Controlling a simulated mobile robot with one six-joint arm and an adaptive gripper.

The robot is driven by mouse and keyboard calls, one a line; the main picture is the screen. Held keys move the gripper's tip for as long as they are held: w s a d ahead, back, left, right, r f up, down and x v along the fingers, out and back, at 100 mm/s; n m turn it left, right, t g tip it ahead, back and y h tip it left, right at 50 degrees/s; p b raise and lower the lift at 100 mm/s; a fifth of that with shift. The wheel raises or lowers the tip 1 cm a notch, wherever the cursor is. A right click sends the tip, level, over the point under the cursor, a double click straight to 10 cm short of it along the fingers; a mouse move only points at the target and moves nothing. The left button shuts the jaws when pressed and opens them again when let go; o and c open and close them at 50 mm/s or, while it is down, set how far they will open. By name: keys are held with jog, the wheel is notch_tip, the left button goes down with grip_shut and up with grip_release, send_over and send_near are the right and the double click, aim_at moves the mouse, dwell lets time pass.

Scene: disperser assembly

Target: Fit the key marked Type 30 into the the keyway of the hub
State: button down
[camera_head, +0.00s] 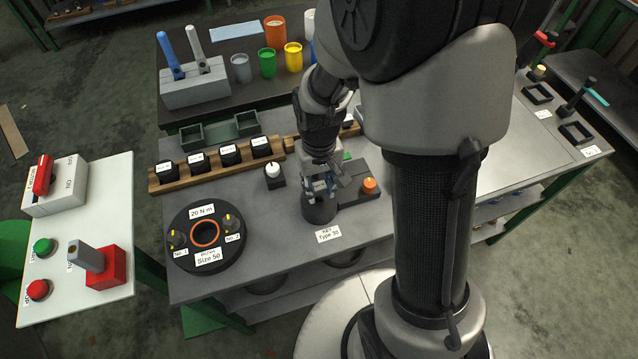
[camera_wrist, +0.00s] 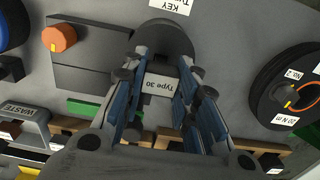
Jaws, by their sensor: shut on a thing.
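My gripper (camera_head: 322,184) points down over a dark round stand (camera_head: 320,209), behind the label "KEY Type 30" (camera_head: 328,234). In the wrist view my gripper (camera_wrist: 163,70) has its blue-padded fingers shut on the key (camera_wrist: 162,86), whose pale face reads "Type 30". The key is at the round stand's edge in that view; I cannot tell whether it touches the stand. The black round hub (camera_head: 238,262) lies to the left, with an orange ring around its central hole and labels "20 N·m" and "Size 50". It also shows at the right of the wrist view (camera_wrist: 262,85). Its keyway is not distinguishable.
A block with an orange knob (camera_head: 369,185) stands right of the stand. A white knob (camera_head: 273,170) is between stand and hub. A wooden rack (camera_head: 176,183) of labelled black blocks lies behind. The bench front is clear between hub and stand. A white control panel (camera_head: 85,210) stands far left.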

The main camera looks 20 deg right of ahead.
aim_at(319, 186)
jog(key=shift+f+b, duration=1.1)
jog(key=shift+f, duration=0.4)
jog(key=c, duration=1.2)
grip_release()
jog(key=shift+r, duration=0.1)
notch_tip(319, 186, up, 11)
jog(key=shift+r, duration=0.45)
